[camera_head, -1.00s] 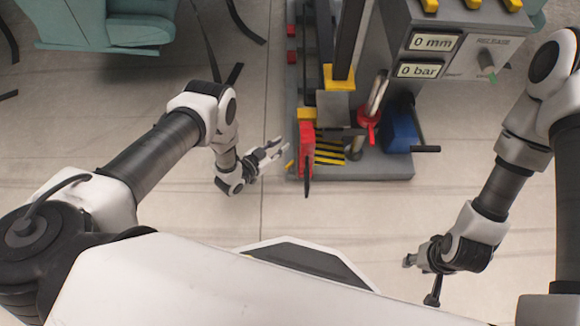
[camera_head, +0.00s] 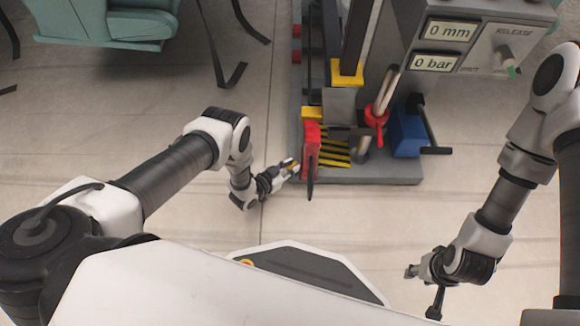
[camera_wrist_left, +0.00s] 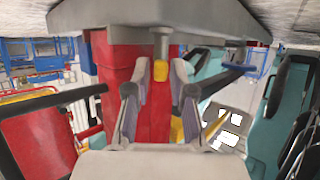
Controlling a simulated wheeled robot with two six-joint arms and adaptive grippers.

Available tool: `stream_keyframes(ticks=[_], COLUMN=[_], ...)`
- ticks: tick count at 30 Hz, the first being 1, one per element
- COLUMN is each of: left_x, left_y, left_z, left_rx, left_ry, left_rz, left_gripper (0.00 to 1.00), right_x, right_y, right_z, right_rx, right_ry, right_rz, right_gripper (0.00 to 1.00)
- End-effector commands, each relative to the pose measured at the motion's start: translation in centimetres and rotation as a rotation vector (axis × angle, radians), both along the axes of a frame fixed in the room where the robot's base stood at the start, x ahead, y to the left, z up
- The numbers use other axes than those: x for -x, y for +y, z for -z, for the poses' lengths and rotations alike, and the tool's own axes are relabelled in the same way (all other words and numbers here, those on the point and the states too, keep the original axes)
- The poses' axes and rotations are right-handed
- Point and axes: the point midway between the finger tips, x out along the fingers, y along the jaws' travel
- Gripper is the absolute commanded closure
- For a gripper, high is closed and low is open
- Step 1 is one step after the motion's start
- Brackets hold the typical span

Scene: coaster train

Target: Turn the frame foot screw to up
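The frame foot screw, with a yellow head (camera_wrist_left: 160,70) on a grey shank, hangs from the underside of a grey plate (camera_wrist_left: 235,18) in the left wrist view. In the head view its yellow part (camera_head: 293,163) shows at the frame's left front corner. My left gripper (camera_head: 290,169) is at that corner. In the wrist view its two fingers (camera_wrist_left: 160,88) stand either side of the yellow head, with a narrow gap apparent on each side. My right gripper (camera_head: 412,272) hangs over the floor at the lower right, away from the frame; its opening is unclear.
The grey machine base (camera_head: 385,172) carries a red block (camera_head: 311,150), a red collar (camera_head: 376,115) and a blue block (camera_head: 407,135). Teal seats (camera_head: 105,22) stand at the back left. Floor between the arms is clear.

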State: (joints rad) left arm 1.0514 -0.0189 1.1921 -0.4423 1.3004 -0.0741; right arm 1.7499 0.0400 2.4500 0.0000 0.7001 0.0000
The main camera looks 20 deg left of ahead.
Motion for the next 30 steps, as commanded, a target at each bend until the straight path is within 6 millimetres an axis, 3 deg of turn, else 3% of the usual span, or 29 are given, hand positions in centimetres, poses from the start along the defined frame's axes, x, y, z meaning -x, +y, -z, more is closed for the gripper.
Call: stream_keyframes(ticks=[1,3,17,30], left_x=[-0.01,0.00,0.04,0.21], left_y=[0.01,0.01,-0.06,-0.57], left_z=[-0.03,-0.04,-0.06,0.00], left_rx=[0.000,0.000,0.001,0.002], left_ry=[0.000,0.000,0.000,0.001], left_rz=[0.000,0.000,-0.037,-0.321], left_gripper=[0.81,1.00,1.00,1.00], right_x=[-0.01,0.00,0.00,0.00], right_y=[0.00,0.00,0.00,0.00], right_z=[-0.03,-0.03,-0.16,-0.53], right_rx=[0.000,0.000,0.000,0.000], right_ry=[0.000,0.000,0.000,0.000], right_rz=[0.000,0.000,0.000,0.000], right_gripper=[0.60,0.60,0.60,0.60])
